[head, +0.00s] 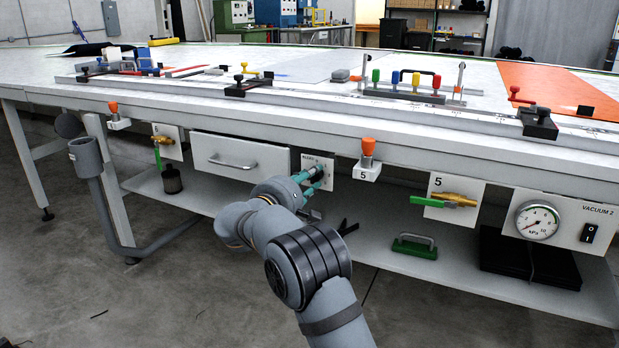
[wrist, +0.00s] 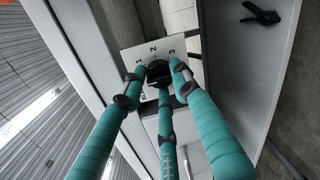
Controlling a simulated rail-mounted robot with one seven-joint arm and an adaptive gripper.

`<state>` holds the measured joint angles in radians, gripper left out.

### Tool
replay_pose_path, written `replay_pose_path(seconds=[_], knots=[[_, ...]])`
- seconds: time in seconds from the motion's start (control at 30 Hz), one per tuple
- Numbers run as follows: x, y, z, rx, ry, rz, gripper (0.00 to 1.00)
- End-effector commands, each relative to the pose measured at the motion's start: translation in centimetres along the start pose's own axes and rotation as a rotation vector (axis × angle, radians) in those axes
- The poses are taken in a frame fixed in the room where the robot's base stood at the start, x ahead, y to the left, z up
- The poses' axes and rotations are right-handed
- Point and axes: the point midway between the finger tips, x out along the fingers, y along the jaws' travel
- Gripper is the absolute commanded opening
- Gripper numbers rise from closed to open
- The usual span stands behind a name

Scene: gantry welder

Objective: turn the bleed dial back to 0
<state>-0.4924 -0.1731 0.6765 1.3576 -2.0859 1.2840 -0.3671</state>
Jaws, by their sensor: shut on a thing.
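The bleed dial is a black round knob (wrist: 157,69) on a white plate (wrist: 132,52), on the front of the table. The wrist view shows the figures 1, 2 and 3 around it. I cannot read its pointer, and no 0 shows; the fingers cover part of the plate. My gripper (wrist: 158,78) has teal fingers closed around the knob, their tips against its sides. In the head view, the plate (head: 309,160) is right of the drawer, and my gripper (head: 318,177) reaches it from below.
A white drawer (head: 238,158) is left of the plate. An orange-topped button (head: 367,146) sticks out at its right. Farther right are a green-handled valve (head: 440,201) and a vacuum gauge (head: 537,220). A black clamp (wrist: 262,14) lies on the lower shelf.

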Motion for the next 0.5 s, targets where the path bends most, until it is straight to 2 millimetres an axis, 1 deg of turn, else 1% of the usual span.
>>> replay_pose_path(seconds=[0.03, 0.2, 0.23, 0.5], knots=[[0.29, -0.45, 0.41, 0.001, -0.01, -0.011, 0.03], [0.32, -0.44, 0.46, 0.002, -0.011, -0.01, 0.03], [0.33, -0.44, 0.47, 0.002, -0.011, -0.01, 0.3], [0.26, -0.25, 0.36, 0.002, -0.008, -0.006, 0.46]])
